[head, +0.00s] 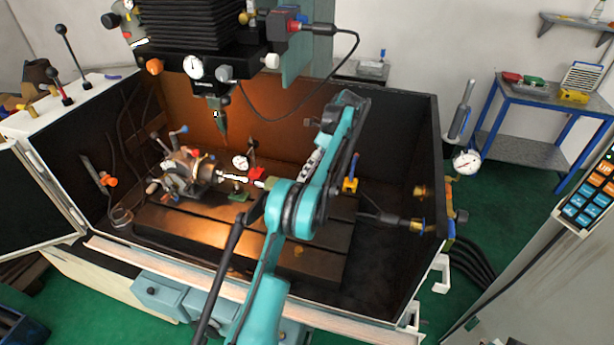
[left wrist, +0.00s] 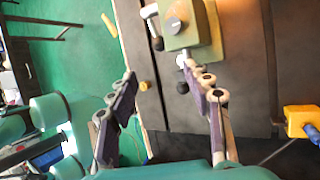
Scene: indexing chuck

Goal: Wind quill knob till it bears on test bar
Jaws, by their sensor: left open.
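The test bar (head: 234,178) is a bright slim bar reaching right from the chuck (head: 185,172) on the machine table. The cream-green tailstock (head: 271,183) stands right of it, partly hidden by my teal arm. In the head view my arm largely hides the fingers. Contact between quill and bar cannot be made out.
The spindle head (head: 215,85) hangs above the chuck. A dial gauge (head: 240,162) and red block stand behind the bar. A yellow block (left wrist: 302,121) sits on the table (left wrist: 240,110). The enclosure's front rail (head: 130,257) runs before the table, whose front is largely bare.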

